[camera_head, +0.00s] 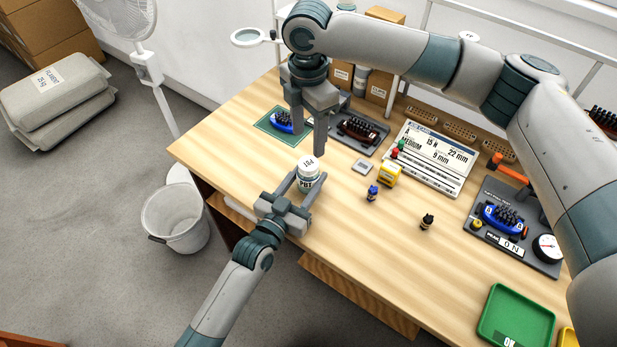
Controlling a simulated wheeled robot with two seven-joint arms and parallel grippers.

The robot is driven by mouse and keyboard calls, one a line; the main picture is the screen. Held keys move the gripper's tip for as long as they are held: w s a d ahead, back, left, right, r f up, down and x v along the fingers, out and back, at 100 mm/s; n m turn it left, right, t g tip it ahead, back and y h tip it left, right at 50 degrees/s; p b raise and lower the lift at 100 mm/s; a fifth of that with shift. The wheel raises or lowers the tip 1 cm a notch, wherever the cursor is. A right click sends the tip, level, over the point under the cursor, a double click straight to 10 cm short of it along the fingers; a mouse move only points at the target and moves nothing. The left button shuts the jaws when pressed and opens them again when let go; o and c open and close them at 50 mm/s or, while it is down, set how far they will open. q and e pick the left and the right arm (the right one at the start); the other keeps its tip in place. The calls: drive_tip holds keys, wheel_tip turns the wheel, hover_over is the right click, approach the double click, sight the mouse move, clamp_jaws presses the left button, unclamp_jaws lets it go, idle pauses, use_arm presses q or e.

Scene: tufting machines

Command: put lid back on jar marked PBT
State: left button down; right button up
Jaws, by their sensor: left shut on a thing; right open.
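The small jar marked PBT (306,184) has a dark label band and stands upright near the table's left front edge. My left gripper (301,183) is shut on the jar from the front, one finger on each side. A white lid (308,164) with dark print is at the top of the jar; I cannot tell whether it is fully seated. My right gripper (308,143) points down just above and behind the lid. Its fingers are apart, and the right one comes down close to the lid.
A green mat (268,124) with a blue brush-like part lies behind left. A green tray (515,318) is front right.

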sight(308, 163)
drive_tip(key=n, duration=0.8)
drive_tip(key=shift+f, duration=0.1)
drive_tip(key=shift+f, duration=3.9)
